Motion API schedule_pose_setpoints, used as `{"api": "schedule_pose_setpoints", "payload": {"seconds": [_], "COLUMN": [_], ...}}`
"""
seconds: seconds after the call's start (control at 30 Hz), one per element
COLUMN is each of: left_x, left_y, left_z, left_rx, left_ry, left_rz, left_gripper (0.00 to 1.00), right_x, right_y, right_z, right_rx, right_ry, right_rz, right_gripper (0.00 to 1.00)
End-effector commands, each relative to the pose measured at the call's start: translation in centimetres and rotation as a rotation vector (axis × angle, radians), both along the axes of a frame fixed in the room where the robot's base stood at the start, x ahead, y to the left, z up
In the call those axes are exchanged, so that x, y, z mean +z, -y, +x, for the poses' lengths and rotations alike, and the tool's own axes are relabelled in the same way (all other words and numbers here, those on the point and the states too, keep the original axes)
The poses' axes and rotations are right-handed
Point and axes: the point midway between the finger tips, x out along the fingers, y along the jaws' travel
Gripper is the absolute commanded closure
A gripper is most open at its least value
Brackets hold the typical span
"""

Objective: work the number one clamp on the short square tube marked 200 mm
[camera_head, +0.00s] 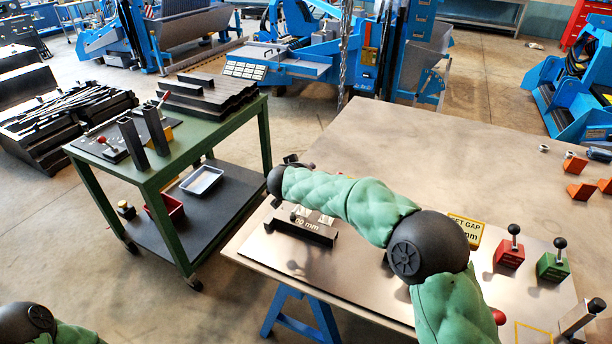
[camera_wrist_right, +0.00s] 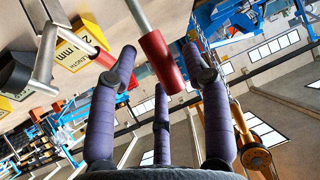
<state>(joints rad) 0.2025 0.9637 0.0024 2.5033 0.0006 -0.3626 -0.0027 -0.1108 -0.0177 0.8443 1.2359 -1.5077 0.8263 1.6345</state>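The short dark square tube (camera_head: 300,228), its label partly readable as "00 mm", lies on the near left part of the big table. Silver clamp parts (camera_head: 325,220) show on it, partly hidden by my right arm. In the right wrist view, a red clamp handle (camera_wrist_right: 160,62) on a silver rod reaches between the spread purple fingers of my right gripper (camera_wrist_right: 160,70). The gripper looks open, with gaps beside the handle. I cannot tell which clamp number this is. Another silver lever with a red grip (camera_wrist_right: 84,32) is at left. My left gripper is out of view.
A yellow length sign (camera_wrist_right: 76,50) stands at left in the right wrist view. A yellow gap sign (camera_head: 466,231), a red block (camera_head: 509,256) and a green block (camera_head: 552,267) with black knobs stand on the table (camera_head: 440,135). A green cart (camera_head: 150,178) holds dark tubes at left.

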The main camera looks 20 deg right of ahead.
Motion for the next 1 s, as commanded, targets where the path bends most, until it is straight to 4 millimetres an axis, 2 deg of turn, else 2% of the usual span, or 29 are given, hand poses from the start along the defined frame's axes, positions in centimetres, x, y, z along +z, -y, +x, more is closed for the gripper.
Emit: {"api": "schedule_pose_setpoints", "payload": {"seconds": [0.3,0.47,1.0], "left_x": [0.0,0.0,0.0], "left_y": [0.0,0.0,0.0], "left_z": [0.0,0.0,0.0], "left_rx": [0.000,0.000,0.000], "left_ry": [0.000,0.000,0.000], "left_rz": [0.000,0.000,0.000], "left_gripper": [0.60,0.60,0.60], "right_x": [0.1,0.8,6.1], "right_y": [0.0,-0.6,-5.4], "right_z": [0.0,-0.7,-6.9], "right_rx": [-0.001,0.000,0.002], "right_ry": [0.001,0.002,0.002], "right_rz": [0.000,0.000,0.000], "right_gripper": [0.44,0.44,0.44]}}
